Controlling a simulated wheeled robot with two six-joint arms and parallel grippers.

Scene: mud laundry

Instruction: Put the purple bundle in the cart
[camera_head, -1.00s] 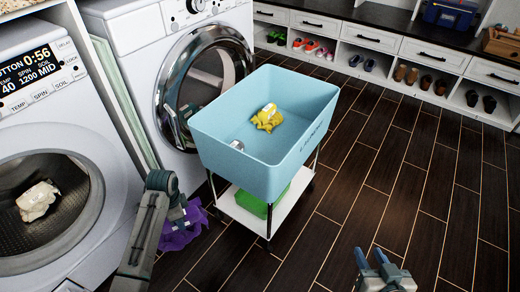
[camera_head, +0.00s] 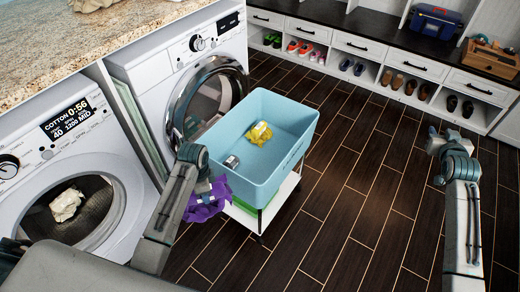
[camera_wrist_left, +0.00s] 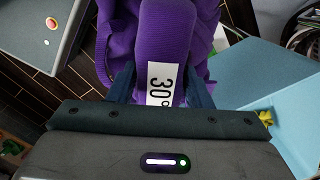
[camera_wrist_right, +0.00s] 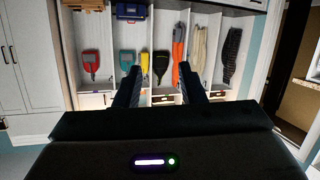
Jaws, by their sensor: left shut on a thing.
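The purple bundle (camera_head: 205,203) hangs from my left gripper beside the near left side of the cart. In the left wrist view, the purple bundle (camera_wrist_left: 168,40) with a white "30" tag sits between the fingers of my left gripper (camera_wrist_left: 160,88), which is shut on it. The light blue cart (camera_head: 262,172) stands in front of the washer and holds a yellow cloth (camera_head: 259,133) and a small metallic can (camera_head: 232,162). My right gripper (camera_head: 443,140) is raised at the right, away from the cart. In the right wrist view, my right gripper (camera_wrist_right: 158,82) is open and empty.
Two white front-load machines (camera_head: 190,60) stand at the left; the nearer holds a cream cloth (camera_head: 66,205). A shoe bench (camera_head: 400,65) lines the back, with a toolbox (camera_head: 434,20) on it. A green thing (camera_head: 241,215) is on the cart's lower shelf. Dark floor (camera_head: 350,200) is clear at right.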

